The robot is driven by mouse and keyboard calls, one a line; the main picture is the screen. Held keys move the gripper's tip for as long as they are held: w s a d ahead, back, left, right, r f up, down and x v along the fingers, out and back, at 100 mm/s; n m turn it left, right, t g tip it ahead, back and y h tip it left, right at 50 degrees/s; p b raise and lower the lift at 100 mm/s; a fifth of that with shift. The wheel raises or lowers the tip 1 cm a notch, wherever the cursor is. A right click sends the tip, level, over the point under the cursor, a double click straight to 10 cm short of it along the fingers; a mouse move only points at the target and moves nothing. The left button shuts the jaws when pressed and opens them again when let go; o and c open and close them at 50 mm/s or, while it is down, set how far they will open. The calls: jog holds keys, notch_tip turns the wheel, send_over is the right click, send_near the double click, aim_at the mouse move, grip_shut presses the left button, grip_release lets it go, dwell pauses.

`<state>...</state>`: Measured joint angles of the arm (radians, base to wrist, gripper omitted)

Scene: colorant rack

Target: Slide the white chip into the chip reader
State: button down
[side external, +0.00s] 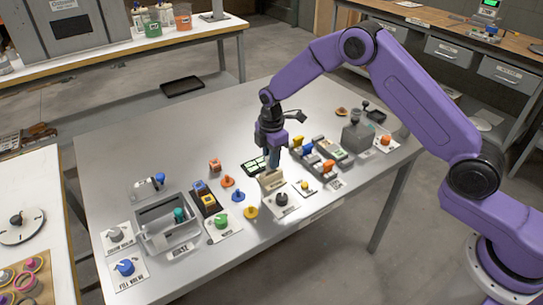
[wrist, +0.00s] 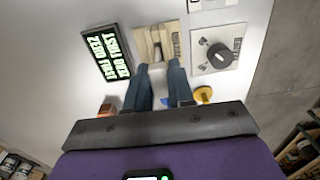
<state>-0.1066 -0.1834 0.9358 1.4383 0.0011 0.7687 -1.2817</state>
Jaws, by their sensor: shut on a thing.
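The chip reader, a beige slotted block (side external: 270,181), stands near the middle of the grey table. In the wrist view the beige block (wrist: 145,44) lies just beyond my fingertips, with a label on its right side. My gripper (side external: 272,168) points down, directly above or just behind the block. In the wrist view my gripper (wrist: 158,68) has its two dark fingers a narrow gap apart. The white chip (wrist: 158,66) shows as a small pale strip between the fingertips, mostly hidden. I cannot tell whether it touches the slot.
A dark panel with glowing text (wrist: 106,54) lies left of the block. A dark knob on a white plate (wrist: 218,56) is to its right. A yellow knob (side external: 251,212) stands in front.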

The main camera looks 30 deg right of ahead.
jog(key=shift+f, duration=1.5)
jog(key=c, duration=0.9)
grip_release()
notch_tip(320, 180, up, 17)
jog(key=shift+r, duration=0.15)
jog(key=shift+s, duration=0.1)
